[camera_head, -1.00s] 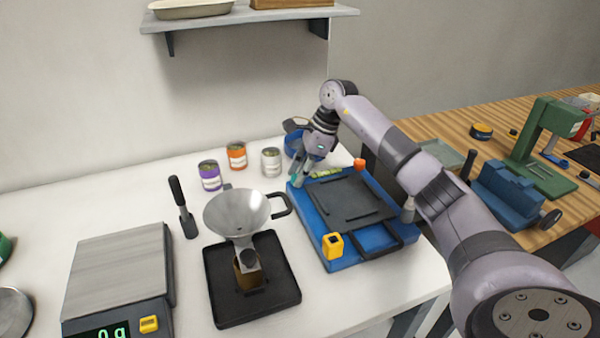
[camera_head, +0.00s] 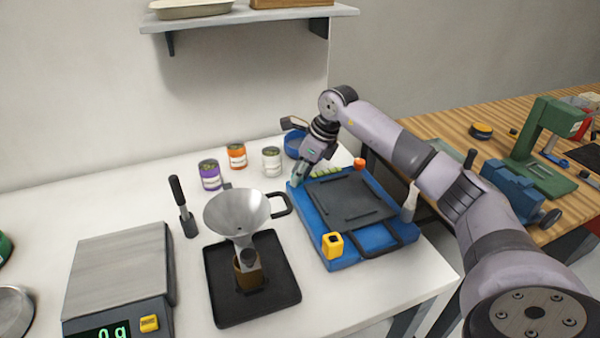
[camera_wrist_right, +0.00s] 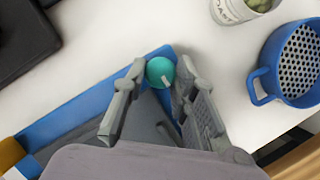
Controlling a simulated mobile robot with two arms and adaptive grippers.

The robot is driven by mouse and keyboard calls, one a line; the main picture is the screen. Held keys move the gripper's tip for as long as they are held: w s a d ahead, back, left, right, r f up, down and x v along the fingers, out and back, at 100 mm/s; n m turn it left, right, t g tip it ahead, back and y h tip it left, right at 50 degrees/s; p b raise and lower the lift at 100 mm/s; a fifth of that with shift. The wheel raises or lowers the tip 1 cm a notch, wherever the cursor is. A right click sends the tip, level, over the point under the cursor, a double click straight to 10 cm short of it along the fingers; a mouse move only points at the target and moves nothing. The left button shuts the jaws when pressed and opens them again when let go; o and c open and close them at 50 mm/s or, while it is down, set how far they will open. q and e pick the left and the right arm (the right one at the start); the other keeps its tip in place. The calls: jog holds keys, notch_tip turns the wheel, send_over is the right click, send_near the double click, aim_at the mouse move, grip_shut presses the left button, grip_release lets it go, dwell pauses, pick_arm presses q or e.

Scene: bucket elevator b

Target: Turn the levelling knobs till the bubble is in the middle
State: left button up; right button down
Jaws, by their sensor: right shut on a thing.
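The blue levelling base (camera_head: 342,263) with a dark top plate (camera_head: 345,200) sits on the white table. A yellow knob (camera_head: 332,245) is at its near left corner and an orange-red knob (camera_head: 360,163) at its far right. My right gripper (camera_head: 298,181) is at the far left corner. In the right wrist view, its fingers (camera_wrist_right: 158,85) are shut on a round teal knob (camera_wrist_right: 160,71) with a pale mark. A light green strip, perhaps the level vial (camera_head: 327,171), lies along the back edge; its bubble is too small to make out. My left gripper is out of view.
A metal funnel (camera_head: 238,212) on a black tray (camera_head: 225,314) stands left of the base. Cans (camera_head: 237,156) and a blue perforated cup (camera_wrist_right: 259,84) are close behind the gripper. A scale (camera_head: 120,270) is at the left; a wooden bench (camera_head: 455,122) is at the right.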

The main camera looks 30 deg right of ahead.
jog(key=shift+m, duration=0.4)
jog(key=c, duration=1.3)
grip_release()
jog(key=shift+r, duration=0.1)
jog(key=v, duration=1.2)
jog(key=shift+a, duration=0.15)
